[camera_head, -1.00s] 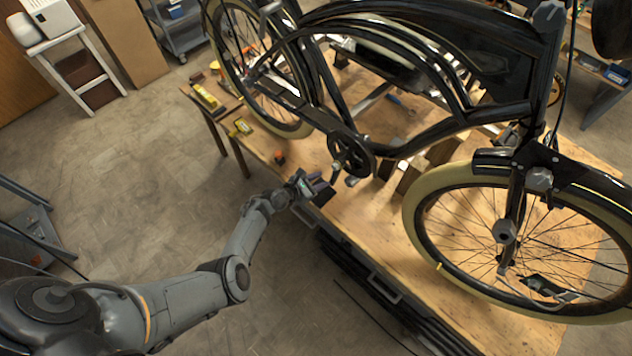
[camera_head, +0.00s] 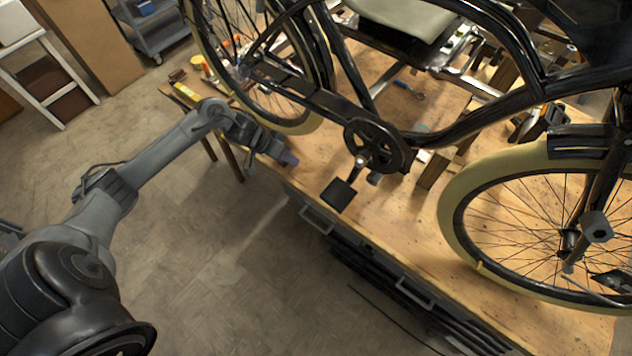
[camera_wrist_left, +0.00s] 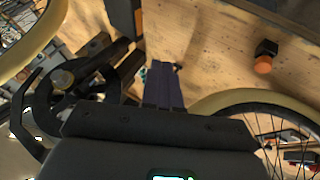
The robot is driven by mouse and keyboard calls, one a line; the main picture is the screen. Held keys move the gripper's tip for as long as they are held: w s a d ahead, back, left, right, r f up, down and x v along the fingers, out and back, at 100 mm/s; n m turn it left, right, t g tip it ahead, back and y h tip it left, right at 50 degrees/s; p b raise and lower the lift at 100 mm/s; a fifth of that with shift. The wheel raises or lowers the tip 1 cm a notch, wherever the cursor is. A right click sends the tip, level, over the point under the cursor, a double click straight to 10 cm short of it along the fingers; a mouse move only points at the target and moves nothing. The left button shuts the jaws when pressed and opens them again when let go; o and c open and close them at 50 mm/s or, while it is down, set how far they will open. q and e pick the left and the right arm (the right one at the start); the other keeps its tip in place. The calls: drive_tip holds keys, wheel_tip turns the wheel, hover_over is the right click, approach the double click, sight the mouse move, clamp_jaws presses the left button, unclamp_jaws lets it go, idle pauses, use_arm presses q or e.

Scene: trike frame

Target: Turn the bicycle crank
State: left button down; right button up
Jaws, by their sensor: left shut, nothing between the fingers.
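The black bicycle's crank and chainring (camera_head: 375,146) are near the middle of the head view. The crank arm points down and slightly left, with a flat black pedal (camera_head: 339,194) at its end, out past the table's front edge. My left gripper (camera_head: 288,158) is shut and empty, to the left of the crank and clear of the pedal, near the table edge below the rear wheel. In the left wrist view its purplish fingers (camera_wrist_left: 165,84) are together, and the chainring (camera_wrist_left: 62,88) shows at the left, partly hidden by the gripper body. My right gripper is not in view.
The bicycle stands over a wooden worktable (camera_head: 402,228), with drawer handles along its front. The rear wheel (camera_head: 262,75) is behind my left gripper; the front wheel (camera_head: 535,225) is at the right. A black and orange item (camera_wrist_left: 264,58) lies on the table. Open floor lies in front.

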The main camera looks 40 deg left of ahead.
use_arm(q)
drive_tip(key=w+d+f+m, duration=0.1)
drive_tip(key=w+d+f, duration=0.1)
drive_tip(key=d+f, duration=0.6)
drive_tip(key=shift+w+d+f+g, duration=0.15)
drive_tip(key=shift+w+f+g, duration=0.25)
drive_tip(key=shift+f, duration=0.6)
drive_tip(key=shift+d+f+h+p, duration=0.2)
drive_tip(key=shift+d+f+p, duration=0.1)
drive_tip(key=shift+d+p, duration=0.2)
drive_tip(key=shift+d+f+h+p, duration=0.2)
drive_tip(key=shift+d+f+p, duration=0.15)
drive_tip(key=shift+d, duration=0.25)
